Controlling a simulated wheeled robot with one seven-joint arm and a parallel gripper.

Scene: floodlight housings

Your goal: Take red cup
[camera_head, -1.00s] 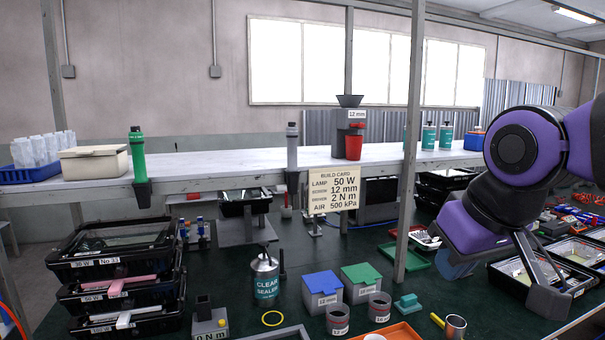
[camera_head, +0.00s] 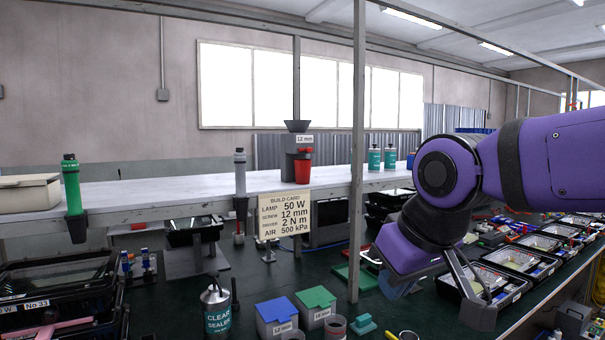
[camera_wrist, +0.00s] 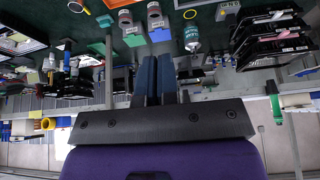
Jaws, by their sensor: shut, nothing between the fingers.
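The red cup (camera_head: 303,168) stands upright on the white upper shelf in the head view. I cannot make out the red cup in the wrist view.
A metal post (camera_head: 357,150) stands between the cup and my arm. The build card (camera_head: 285,216) hangs from the shelf edge below the cup. A grey bottle (camera_head: 240,172) and a green bottle (camera_head: 72,186) are at the shelf edge. Teal bottles (camera_head: 374,158) stand right of the post.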

